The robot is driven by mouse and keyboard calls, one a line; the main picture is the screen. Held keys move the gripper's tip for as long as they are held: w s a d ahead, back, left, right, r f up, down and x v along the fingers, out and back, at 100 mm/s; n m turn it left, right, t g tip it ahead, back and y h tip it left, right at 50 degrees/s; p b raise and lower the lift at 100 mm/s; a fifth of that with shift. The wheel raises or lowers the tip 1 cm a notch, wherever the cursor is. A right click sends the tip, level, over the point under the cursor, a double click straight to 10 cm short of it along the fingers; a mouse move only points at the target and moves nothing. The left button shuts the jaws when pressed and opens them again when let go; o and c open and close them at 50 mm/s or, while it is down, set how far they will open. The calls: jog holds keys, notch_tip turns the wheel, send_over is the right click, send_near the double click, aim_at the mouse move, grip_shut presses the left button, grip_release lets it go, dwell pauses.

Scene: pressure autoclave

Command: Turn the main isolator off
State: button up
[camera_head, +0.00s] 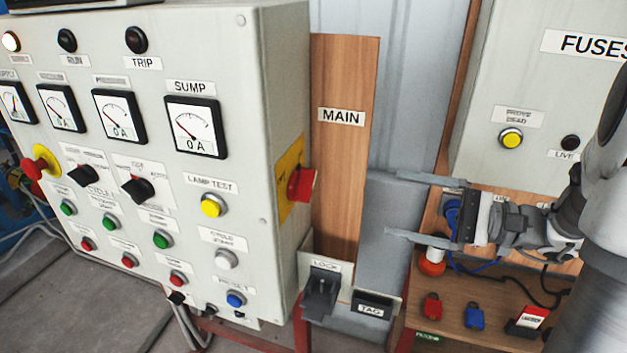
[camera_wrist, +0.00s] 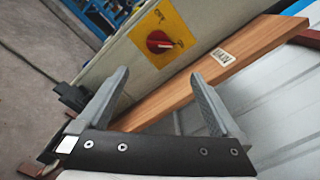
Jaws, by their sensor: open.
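The main isolator is a red rotary handle (camera_head: 301,183) on a yellow plate (camera_head: 288,178), on the right side of the grey control cabinet (camera_head: 277,95). A wooden board with a MAIN label (camera_head: 341,117) stands just behind the cabinet side.
A black lock holder (camera_head: 321,292) and a TAG box (camera_head: 373,304) stand on a ledge below the handle. Red (camera_head: 431,307) and blue (camera_head: 474,315) padlocks lie on the wooden shelf at right. The FUSES cabinet (camera_head: 500,85) is behind my arm. Space between gripper and handle looks clear.

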aim_at(312, 189)
jog(key=p+x, duration=0.2)
jog(key=x, duration=1.4)
jog(key=shift+a+p, duration=0.15)
jog(key=shift+p, duration=0.15)
jog(key=c, duration=1.3)
